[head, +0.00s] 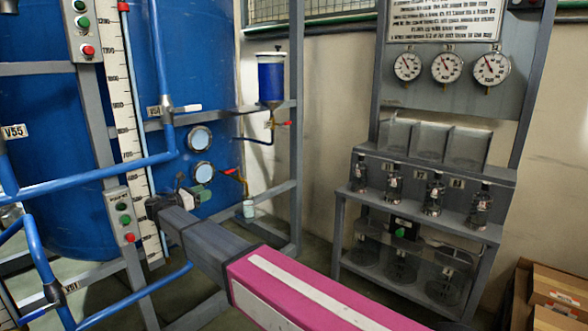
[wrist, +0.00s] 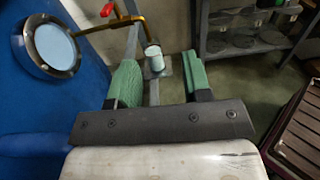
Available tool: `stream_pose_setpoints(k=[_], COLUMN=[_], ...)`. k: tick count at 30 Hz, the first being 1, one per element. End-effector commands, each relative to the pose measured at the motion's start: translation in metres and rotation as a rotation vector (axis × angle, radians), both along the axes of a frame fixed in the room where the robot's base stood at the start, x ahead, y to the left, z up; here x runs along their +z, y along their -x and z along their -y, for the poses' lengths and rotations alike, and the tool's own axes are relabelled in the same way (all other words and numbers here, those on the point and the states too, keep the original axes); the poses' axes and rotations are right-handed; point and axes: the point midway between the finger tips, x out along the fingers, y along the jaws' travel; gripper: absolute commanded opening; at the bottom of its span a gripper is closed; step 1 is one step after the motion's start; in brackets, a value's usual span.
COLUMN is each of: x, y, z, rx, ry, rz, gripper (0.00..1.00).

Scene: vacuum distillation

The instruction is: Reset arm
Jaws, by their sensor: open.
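My arm, with a pink link, reaches from the lower right of the head view toward the blue tank (head: 65,150). My gripper (head: 200,190) is at its end, in front of the tank's lower right side. In the wrist view my gripper (wrist: 158,85) shows two green-padded fingers spread wide apart, with nothing held between them. A small pale cup (wrist: 154,56) stands beyond the fingers, under a brass tap (wrist: 115,22) with a red handle. The cup also shows in the head view (head: 249,209), to the right of the gripper and apart from it.
A metal frame with blue pipes (head: 100,180) stands around the tank. A blue-filled vessel (head: 271,80) hangs above the tap. At the right, a grey rack (head: 420,210) holds several dark bottles below gauges (head: 446,67). Cardboard boxes (head: 558,290) stand at the lower right. Floor is open between frame and rack.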

Motion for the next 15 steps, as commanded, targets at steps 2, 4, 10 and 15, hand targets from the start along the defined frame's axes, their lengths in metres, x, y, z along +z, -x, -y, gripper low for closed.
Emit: stream_pose_setpoints(k=[2, 4, 10, 15], x=[-0.006, -0.012, -0.032, -0.058], y=[-0.003, -0.005, -0.013, -0.018], z=[0.013, 0.023, 0.061, 0.108], rx=[-0.01, -0.019, -0.055, -0.11], ry=[-0.023, -0.048, -0.141, -0.258], rz=[-0.004, -0.008, -0.018, -0.027], gripper=[0.45, 0.45, 0.45, 0.45])
